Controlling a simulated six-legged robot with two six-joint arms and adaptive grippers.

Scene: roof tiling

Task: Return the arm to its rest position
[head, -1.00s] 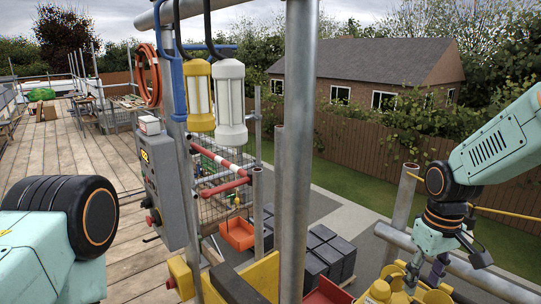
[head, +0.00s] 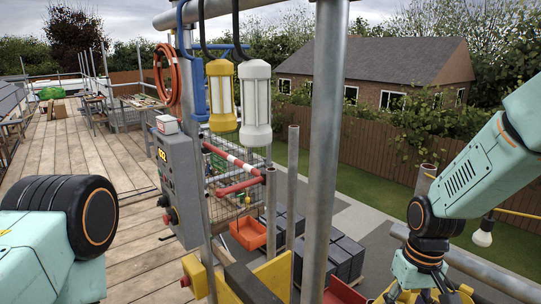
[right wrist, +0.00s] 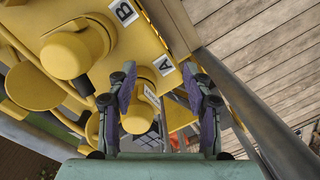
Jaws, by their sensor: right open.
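My right arm comes in from the right in the head view, with its gripper (head: 425,292) pointing down at the lower right edge. In the right wrist view the same gripper (right wrist: 160,100) has its two purple-padded fingers spread apart, with nothing between them. Below it is a yellow panel (right wrist: 95,85) with round yellow parts and labels "A" and "B". My left arm shows only as a pale green link with a black joint at the lower left of the head view; its gripper is out of frame.
A grey upright pole (head: 323,150) stands between my arms. A grey control box (head: 178,185), a yellow lamp (head: 221,95) and a white lamp (head: 256,100) hang nearby. A horizontal rail (head: 480,272) runs beside my right gripper. The plank deck (head: 85,150) at left is largely clear.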

